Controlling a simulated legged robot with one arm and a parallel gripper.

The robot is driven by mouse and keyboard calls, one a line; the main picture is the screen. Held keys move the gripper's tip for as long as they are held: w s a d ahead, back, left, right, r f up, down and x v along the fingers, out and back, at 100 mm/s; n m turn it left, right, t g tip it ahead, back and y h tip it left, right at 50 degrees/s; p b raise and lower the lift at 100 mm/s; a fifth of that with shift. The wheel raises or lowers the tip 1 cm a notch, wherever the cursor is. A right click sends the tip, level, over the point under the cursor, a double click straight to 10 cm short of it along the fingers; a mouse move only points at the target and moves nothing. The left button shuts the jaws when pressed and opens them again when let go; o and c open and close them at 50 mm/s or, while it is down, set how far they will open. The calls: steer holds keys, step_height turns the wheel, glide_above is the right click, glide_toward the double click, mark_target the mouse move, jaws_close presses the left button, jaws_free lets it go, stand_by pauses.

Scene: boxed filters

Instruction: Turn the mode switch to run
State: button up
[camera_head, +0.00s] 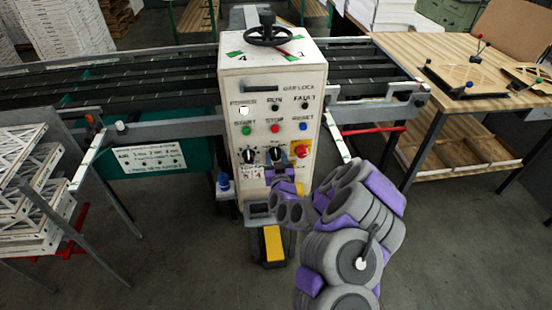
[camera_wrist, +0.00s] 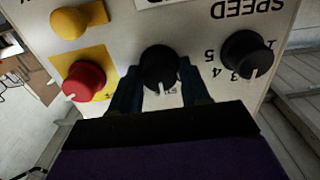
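The white control box (camera_head: 233,120) stands in the middle of the head view. Its mode switch (camera_head: 277,154) is a black knob low on the front, between another black knob (camera_head: 249,155) and a red knob on yellow. The wrist view is upside down; there the mode switch (camera_wrist: 160,66) has a white mark towards the bottom of the picture. My gripper (camera_wrist: 160,84) has one dark finger on each side of this switch. The fingers are apart; contact with the knob is unclear. In the head view my gripper (camera_head: 284,184) is just below the switch. The labels by the switch are mostly hidden or unreadable.
In the wrist view the red knob (camera_wrist: 84,80) is close on the left and the SPEED knob (camera_wrist: 246,55) on the right. A yellow pedal (camera_head: 273,243) is below the box. A wooden table (camera_head: 400,50) stands right, racks (camera_head: 30,190) left.

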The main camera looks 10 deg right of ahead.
steer(key=c, duration=0.6)
steer(key=shift+m+b, duration=0.3)
steer(key=shift+b, duration=0.05)
steer(key=m+b, duration=0.4)
steer(key=shift+f+b, duration=0.1)
steer(key=shift+b, duration=0.2)
steer(key=m+b, duration=0.3)
steer(key=m, duration=0.1)
steer(key=shift+d+b, duration=0.15)
steer(key=shift+b, duration=0.15)
steer(key=shift+m, duration=0.3)
